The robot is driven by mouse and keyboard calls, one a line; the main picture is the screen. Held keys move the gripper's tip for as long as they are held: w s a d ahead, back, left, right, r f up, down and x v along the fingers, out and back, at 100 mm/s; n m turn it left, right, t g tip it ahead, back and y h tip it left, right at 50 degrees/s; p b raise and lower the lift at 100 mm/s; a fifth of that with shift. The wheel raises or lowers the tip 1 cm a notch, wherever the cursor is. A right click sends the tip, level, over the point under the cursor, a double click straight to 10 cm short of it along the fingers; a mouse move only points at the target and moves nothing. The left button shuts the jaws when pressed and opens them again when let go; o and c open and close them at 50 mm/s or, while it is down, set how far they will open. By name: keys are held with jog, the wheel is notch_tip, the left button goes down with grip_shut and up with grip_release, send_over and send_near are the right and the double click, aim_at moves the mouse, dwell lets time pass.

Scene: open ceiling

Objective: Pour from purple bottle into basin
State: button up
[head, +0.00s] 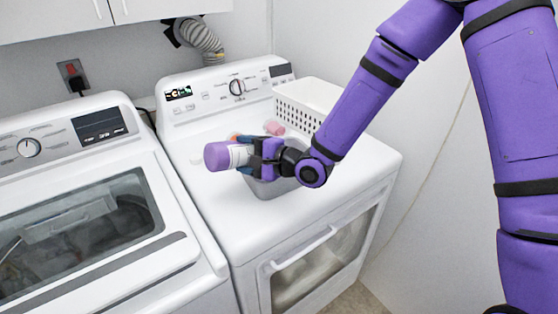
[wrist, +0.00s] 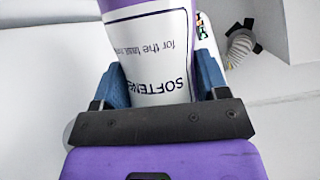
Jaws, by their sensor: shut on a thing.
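The purple bottle (head: 217,156) has a white label and lies roughly level in my gripper (head: 247,154), its purple end pointing left. In the wrist view the bottle (wrist: 156,50) stands between my gripper's blue fingers (wrist: 160,88), with "SOFTENER" on its label. My gripper is shut around the bottle's side, above the dryer top. The grey basin (head: 268,189) sits on the dryer top beneath my gripper and wrist, which hide much of it. The bottle's purple end is left of the basin in the head view. No liquid shows.
The white dryer (head: 235,225) bears the basin. A white perforated basket (head: 300,108) and a pink item (head: 274,128) stand behind it. A washer (head: 75,200) is at left. Dryer top is clear at front. A duct hose (head: 203,40) hangs at the wall.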

jog(key=shift+s+a+n+h, duration=0.35)
jog(key=shift+a+n+h, duration=0.05)
jog(key=shift+n, duration=0.3)
jog(key=shift+f+n+h, duration=0.25)
jog(key=shift+n+h, duration=0.25)
jog(key=shift+n, duration=0.1)
jog(key=shift+a, duration=0.1)
